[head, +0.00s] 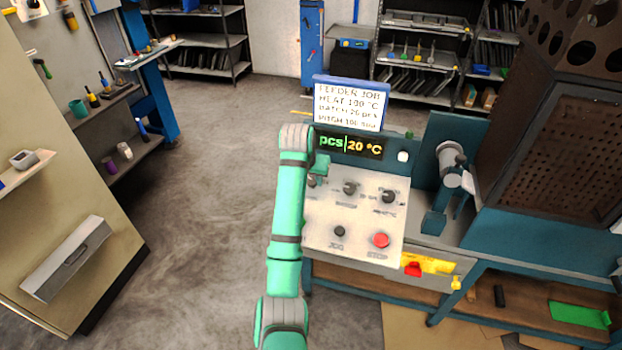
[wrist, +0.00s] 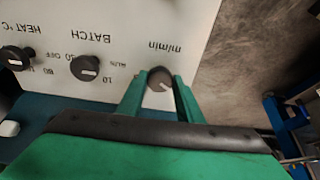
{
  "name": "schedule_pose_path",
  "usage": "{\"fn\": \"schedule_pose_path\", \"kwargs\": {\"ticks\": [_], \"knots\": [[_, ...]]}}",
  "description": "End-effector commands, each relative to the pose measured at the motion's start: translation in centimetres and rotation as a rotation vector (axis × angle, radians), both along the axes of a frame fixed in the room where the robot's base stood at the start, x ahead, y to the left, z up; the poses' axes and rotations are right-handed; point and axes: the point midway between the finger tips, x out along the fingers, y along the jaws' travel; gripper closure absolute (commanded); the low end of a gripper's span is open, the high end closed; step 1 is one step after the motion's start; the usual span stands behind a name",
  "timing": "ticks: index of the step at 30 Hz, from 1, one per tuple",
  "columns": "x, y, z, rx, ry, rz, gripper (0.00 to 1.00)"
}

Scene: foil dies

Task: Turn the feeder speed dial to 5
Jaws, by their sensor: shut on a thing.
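The feeder speed dial (wrist: 159,78) is the round dark knob marked "m/min" on the pale panel in the wrist view. A light pointer mark shows on its face, but its scale figures cannot be read. My gripper (wrist: 159,86) is shut on this dial, one green finger on each side. In the head view my arm covers most of the panel's left edge, and only part of the dial (head: 313,181) shows beside it.
To its right in the head view are the batch knob (head: 349,188) and heat knob (head: 388,196). Below are a black jog button (head: 340,231) and a red stop button (head: 381,240). A display (head: 348,144) and a job sign (head: 349,104) stand behind. Floor left is clear.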

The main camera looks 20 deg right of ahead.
Motion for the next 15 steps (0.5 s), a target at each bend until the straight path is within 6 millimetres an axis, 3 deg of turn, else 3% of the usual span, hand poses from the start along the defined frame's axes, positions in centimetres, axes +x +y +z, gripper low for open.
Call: {"fn": "schedule_pose_path", "kwargs": {"ticks": [6, 7, 9, 15], "knots": [[0.07, 0.03, 0.12, -0.001, -0.003, 0.001, 0.90], [0.07, 0.03, 0.12, -0.001, -0.003, 0.001, 0.63], [0.06, 0.02, 0.11, -0.001, -0.003, 0.000, 0.49], [0.03, -0.01, 0.06, 0.000, -0.002, 0.000, 0.49]]}}
